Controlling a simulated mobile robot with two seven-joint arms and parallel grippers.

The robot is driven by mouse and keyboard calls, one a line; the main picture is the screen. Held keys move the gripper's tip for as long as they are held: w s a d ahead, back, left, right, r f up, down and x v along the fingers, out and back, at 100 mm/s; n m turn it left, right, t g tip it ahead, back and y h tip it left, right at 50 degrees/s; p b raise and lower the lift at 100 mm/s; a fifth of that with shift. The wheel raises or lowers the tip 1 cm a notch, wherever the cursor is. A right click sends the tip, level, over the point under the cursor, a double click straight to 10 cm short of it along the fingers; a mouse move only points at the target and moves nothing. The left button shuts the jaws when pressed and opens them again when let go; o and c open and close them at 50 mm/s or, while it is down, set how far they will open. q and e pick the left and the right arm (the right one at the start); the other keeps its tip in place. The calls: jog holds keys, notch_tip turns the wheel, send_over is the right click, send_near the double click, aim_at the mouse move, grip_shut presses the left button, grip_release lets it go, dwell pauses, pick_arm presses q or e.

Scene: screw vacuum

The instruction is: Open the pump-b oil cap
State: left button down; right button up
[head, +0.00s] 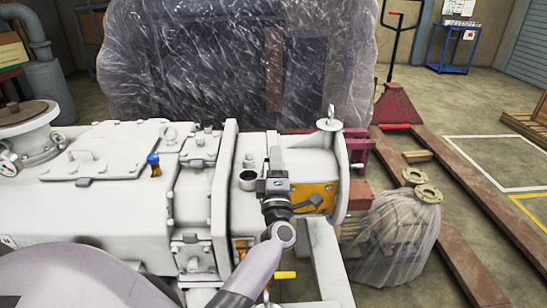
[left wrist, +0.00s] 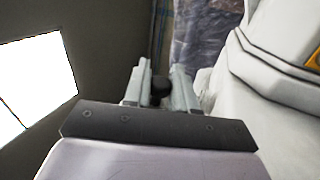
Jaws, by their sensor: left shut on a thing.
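The white pump (head: 205,185) stretches from the left to the middle of the head view. My left gripper (head: 275,158) is above its right end, by a yellow-orange panel, and points away from me. In the left wrist view, my left gripper's two grey fingers (left wrist: 160,90) are shut on a small dark round thing (left wrist: 159,85), which looks like the oil cap. My right gripper is not in view.
A plastic-wrapped machine (head: 230,60) stands behind the pump. A red pallet jack (head: 398,100) and blue cart (head: 450,48) stand further back. Floor at the far right is mostly clear.

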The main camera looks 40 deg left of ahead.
pick_arm(q)
jog(key=shift+r, duration=0.1)
dwell(0.3)
jog(key=c, duration=1)
grip_release()
